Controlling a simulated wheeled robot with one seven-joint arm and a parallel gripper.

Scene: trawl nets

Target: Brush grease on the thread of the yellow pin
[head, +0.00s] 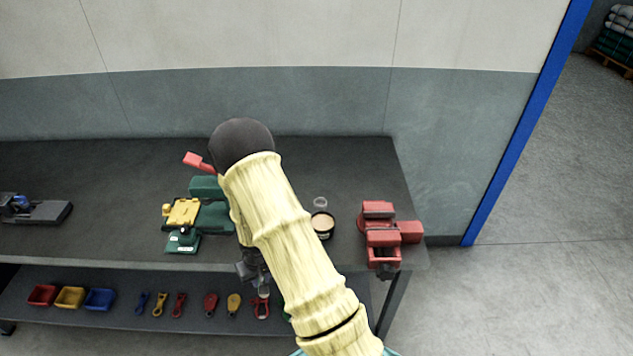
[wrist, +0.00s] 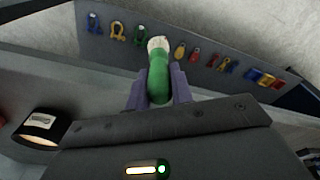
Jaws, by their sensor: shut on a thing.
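My gripper (wrist: 159,92) is shut on a brush with a green handle (wrist: 159,80) and pale bristles (wrist: 158,44), which point away from the fingers. In the head view my gripper (head: 252,270) is at the table's front edge, partly hidden by my arm. An open tin of tan grease (head: 322,224) stands on the table right of my arm. It also shows at the left of the wrist view (wrist: 40,126), apart from the brush.
A red vise (head: 381,236) stands at the table's right end. The lower shelf (head: 110,325) holds coloured bins (head: 70,297) and several shackles and swivels.

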